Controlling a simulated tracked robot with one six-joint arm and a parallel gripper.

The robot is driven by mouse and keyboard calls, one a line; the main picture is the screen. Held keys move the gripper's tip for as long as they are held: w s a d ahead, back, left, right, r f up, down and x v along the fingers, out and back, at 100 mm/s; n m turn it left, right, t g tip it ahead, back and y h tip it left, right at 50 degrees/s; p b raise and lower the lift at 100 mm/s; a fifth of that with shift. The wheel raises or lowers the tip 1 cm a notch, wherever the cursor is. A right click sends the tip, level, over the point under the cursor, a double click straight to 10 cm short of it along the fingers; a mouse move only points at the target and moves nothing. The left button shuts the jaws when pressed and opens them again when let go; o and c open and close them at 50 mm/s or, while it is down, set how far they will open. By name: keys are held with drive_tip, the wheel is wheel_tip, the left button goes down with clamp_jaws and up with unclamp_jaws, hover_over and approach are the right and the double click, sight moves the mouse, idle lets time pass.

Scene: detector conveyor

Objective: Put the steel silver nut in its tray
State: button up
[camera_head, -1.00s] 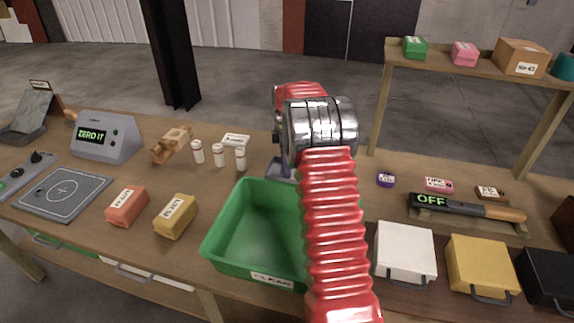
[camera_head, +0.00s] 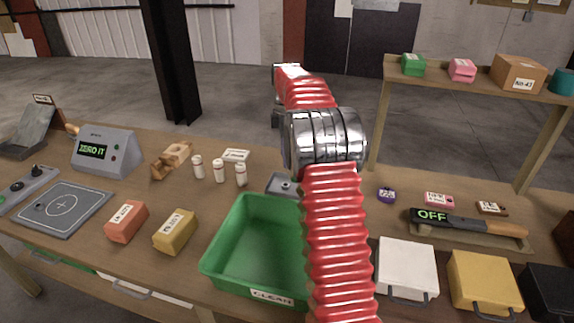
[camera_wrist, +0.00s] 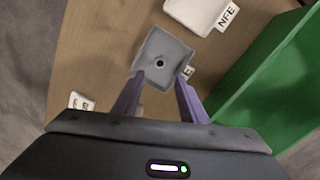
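A small grey square tray (camera_wrist: 176,48) lies ahead of my gripper in the wrist view, with part of a white label at its edge. A small round piece with a dark centre (camera_wrist: 160,63) shows inside it and looks like the nut. My gripper (camera_wrist: 160,77) has two purple fingers, apart, with nothing visible between their tips; the tray and round piece lie beyond them. In the head view the grey tray (camera_head: 281,185) is partly visible behind the green bin, beside my red arm. My gripper is hidden there by the arm.
The green bin (camera_head: 225,246) marked CLEAN stands near the tray, and its wall (camera_wrist: 262,70) fills the wrist view's right. White bottles (camera_head: 219,171) stand left of the tray. Orange (camera_head: 126,222) and yellow (camera_head: 175,232) blocks lie further left. A shelf (camera_head: 462,84) rises at right.

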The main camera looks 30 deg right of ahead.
drive_tip(key=shift+r, duration=0.6)
drive_tip(key=shift+a, duration=0.1)
drive_tip(key=s+a+r+m+t, duration=0.1)
drive_tip(key=s+a+r+m, duration=0.2)
drive_tip(key=s+a+r, duration=0.5)
drive_tip(key=s+a+r+m+t, duration=0.25)
drive_tip(key=s+a+r, duration=0.2)
drive_tip(key=a, duration=0.55)
drive_tip(key=s+a+f+m, duration=0.2)
drive_tip(key=s+a, duration=0.1)
drive_tip(key=s, duration=0.4)
drive_tip(key=s+a+f+m+t, duration=0.1)
drive_tip(key=s+a+f+m, duration=0.1)
drive_tip(key=s, duration=0.5)
drive_tip(key=s+a+f+m+t, duration=0.1)
drive_tip(key=s+a+f+m, duration=0.1)
drive_tip(key=s+a, duration=0.4)
drive_tip(key=shift+s+a+f+m, duration=0.25)
drive_tip(key=shift+s+m, duration=0.4)
drive_tip(key=shift+s, duration=0.25)
